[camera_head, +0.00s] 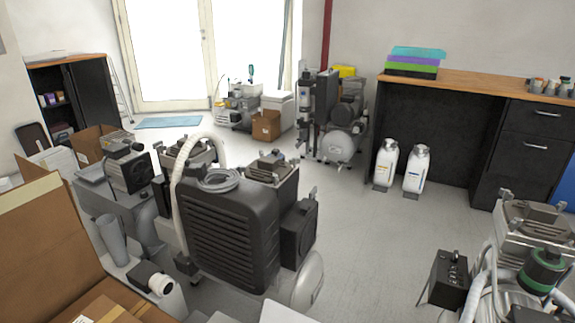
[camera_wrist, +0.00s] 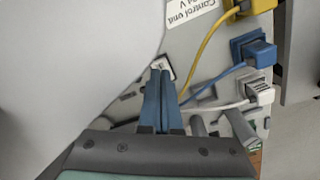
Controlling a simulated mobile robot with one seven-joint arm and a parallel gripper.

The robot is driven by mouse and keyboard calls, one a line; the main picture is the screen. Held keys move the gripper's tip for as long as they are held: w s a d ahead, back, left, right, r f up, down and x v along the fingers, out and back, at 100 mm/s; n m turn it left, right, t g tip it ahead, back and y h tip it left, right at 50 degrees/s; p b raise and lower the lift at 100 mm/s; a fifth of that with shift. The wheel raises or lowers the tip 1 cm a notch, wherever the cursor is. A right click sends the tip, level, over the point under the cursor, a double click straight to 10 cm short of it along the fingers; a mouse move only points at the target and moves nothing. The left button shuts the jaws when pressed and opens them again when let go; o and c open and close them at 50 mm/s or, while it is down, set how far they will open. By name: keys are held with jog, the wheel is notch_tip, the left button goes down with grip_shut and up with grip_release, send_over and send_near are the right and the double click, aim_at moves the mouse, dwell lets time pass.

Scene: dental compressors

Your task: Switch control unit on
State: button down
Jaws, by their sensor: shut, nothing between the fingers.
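The control unit (camera_wrist: 205,45) fills the middle and right of the wrist view as a grey panel. Its white label (camera_wrist: 190,12) reads "Control unit" and appears upside down. A small pale switch (camera_wrist: 161,65) sits on the panel, left of the cables. My gripper (camera_wrist: 162,74) has its two blue fingers closed together with nothing between them. The fingertips are at the switch and partly cover it. I cannot tell whether they touch it, or which way it is set. My gripper does not show in the head view.
Yellow (camera_wrist: 203,38), blue (camera_wrist: 215,82) and white (camera_wrist: 220,106) cables run from plugs on the panel's right, close to my fingers. The head view shows compressors (camera_head: 230,235), cardboard boxes (camera_head: 45,230), a wooden-topped counter (camera_head: 470,90) and clear floor in the middle.

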notch_tip(320, 180, up, 6)
jog(key=p, duration=0.5)
jog(key=shift+f, duration=0.25)
jog(key=shift+w, duration=0.1)
